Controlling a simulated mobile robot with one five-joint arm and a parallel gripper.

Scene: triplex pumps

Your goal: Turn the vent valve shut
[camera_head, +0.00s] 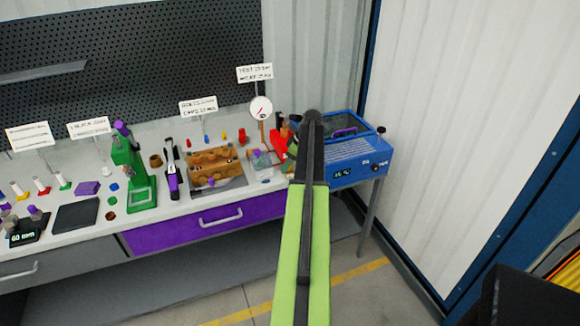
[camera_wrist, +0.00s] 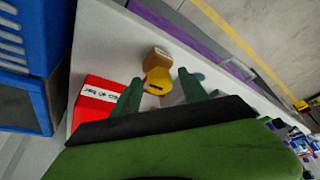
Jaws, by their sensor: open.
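A yellow part with a dark mark (camera_wrist: 157,82), which looks like the vent valve's handle, stands against a tan-brown block (camera_wrist: 158,57) in the wrist view. My gripper (camera_wrist: 160,88) is open, with one green finger on each side of the yellow part. I cannot tell whether either finger touches it. In the head view my arm covers most of this spot, and the yellow part cannot be made out. A red box with a white label (camera_wrist: 94,103) is close to the left finger; red also shows beside my arm in the head view (camera_head: 278,145).
A blue machine (camera_head: 350,160) stands right of my arm. A round gauge (camera_head: 261,107) rises behind the red box. A brown pump block (camera_head: 213,165) and a green press (camera_head: 138,180) are farther left on the bench. The floor in front is clear.

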